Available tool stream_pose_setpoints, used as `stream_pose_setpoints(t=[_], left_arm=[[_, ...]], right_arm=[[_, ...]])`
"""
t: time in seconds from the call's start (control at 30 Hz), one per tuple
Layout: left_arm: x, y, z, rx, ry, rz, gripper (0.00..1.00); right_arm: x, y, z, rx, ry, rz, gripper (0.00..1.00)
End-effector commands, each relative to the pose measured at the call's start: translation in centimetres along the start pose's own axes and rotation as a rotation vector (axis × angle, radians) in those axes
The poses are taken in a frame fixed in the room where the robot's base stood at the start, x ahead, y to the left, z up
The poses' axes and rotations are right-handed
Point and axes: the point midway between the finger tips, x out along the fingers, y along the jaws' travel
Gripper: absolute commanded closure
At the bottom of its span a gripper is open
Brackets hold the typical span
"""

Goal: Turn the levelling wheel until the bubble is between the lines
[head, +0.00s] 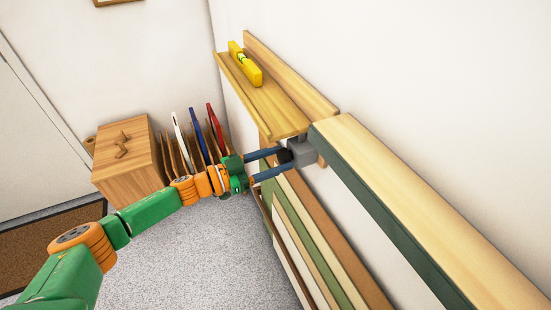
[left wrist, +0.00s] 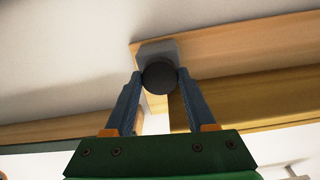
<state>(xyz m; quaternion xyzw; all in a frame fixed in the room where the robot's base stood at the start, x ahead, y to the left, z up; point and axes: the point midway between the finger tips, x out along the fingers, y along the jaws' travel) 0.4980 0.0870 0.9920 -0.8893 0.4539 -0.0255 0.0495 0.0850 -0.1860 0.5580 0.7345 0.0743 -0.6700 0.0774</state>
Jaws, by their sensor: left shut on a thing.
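The levelling wheel (head: 285,156) is a dark round knob on a grey block (head: 303,152) under the near end of a wooden ledge (head: 285,118). My left gripper (head: 282,162) is shut on the wheel, one blue finger on each side. In the left wrist view the wheel (left wrist: 159,77) sits between the fingertips. A yellow spirit level (head: 245,65) lies on the ledge toward its far end. Its vial (head: 241,58) shows as a small greenish patch; the bubble and lines are too small to read. My right gripper is not in view.
A second wooden ledge with a dark green front (head: 400,205) runs along the wall at the right. Striped boards (head: 325,240) stand below the ledges. A wooden cabinet (head: 125,160) and a rack with coloured prints (head: 195,135) stand at the left. Grey floor (head: 200,255) lies open in front.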

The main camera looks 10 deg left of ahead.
Motion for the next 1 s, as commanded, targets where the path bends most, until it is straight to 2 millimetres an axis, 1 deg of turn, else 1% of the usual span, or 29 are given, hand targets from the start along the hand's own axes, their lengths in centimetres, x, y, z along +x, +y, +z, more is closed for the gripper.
stream_pose_setpoints(t=[0.13, 0.27, 0.8, 1.0], left_arm=[[0.0, -0.1, -0.1, 0.038, 0.004, -0.002, 1.0], [0.0, -0.1, -0.1, 0.111, 0.005, -0.003, 1.0], [0.0, -0.1, -0.1, 0.594, 0.006, -0.005, 1.0], [0.0, -0.1, -0.2, 0.747, 0.005, -0.005, 1.0]], right_arm=[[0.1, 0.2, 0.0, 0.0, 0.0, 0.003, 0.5], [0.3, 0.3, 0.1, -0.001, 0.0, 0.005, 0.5], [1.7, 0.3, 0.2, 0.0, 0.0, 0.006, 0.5], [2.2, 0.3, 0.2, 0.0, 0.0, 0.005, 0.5]])
